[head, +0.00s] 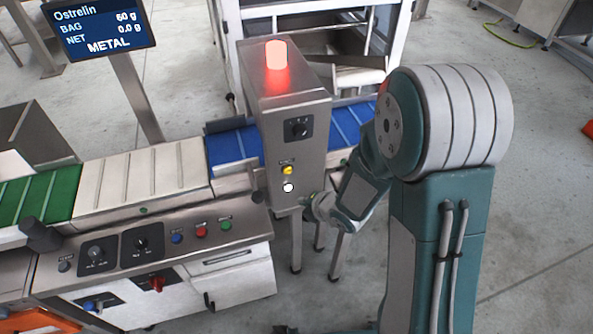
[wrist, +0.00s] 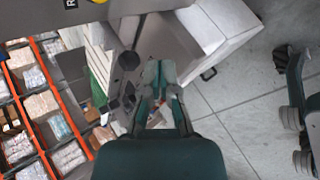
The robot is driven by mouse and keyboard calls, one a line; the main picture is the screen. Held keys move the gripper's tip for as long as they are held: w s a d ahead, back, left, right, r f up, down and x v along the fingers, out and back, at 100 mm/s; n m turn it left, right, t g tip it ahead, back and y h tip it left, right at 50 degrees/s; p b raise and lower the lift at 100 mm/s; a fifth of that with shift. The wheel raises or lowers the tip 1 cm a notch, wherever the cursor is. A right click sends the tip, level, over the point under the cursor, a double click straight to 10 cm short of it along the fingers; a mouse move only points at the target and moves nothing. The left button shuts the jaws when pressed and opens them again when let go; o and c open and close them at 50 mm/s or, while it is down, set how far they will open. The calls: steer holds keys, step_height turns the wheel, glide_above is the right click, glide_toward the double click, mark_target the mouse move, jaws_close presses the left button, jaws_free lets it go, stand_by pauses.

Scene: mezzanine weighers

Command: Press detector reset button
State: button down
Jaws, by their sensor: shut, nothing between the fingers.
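The steel detector housing (head: 285,130) stands over the blue belt, with a lit red lamp (head: 276,56) on top. Its front has a black dial (head: 298,128), a yellow button (head: 287,170) under a small label, and a white round button (head: 288,187) below that. The labels are too small to read, so I cannot tell which button is the reset. My gripper (head: 312,207) is beside the housing's lower right, right of and slightly below the white button. In the wrist view my gripper (wrist: 160,75) is shut and empty. Contact with the housing cannot be told.
A display (head: 98,28) reading METAL stands at the left. Below the belts, a control panel (head: 150,243) carries dials and blue, red and green buttons. A steel frame (head: 330,40) stands behind. Open floor (head: 540,230) lies at the right. Orange-edged bins (wrist: 35,110) show in the wrist view.

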mark_target(288, 170)
steer(key=shift+s+a+f+n, duration=0.1)
steer(key=shift+a+f+n, duration=0.05)
steer(key=shift+f+n, duration=0.15)
steer(key=shift+a, duration=0.1)
steer(key=shift+w+a, duration=0.4)
steer(key=shift+w, duration=1)
steer(key=shift+w+a, duration=0.35)
steer(key=shift+w, duration=1.1)
steer(key=shift+w+a, duration=0.4)
steer(key=shift+w, duration=1)
steer(key=shift+w, duration=0.15)
steer(key=shift+w+a+r, duration=0.1)
steer(key=shift+w, duration=0.1)
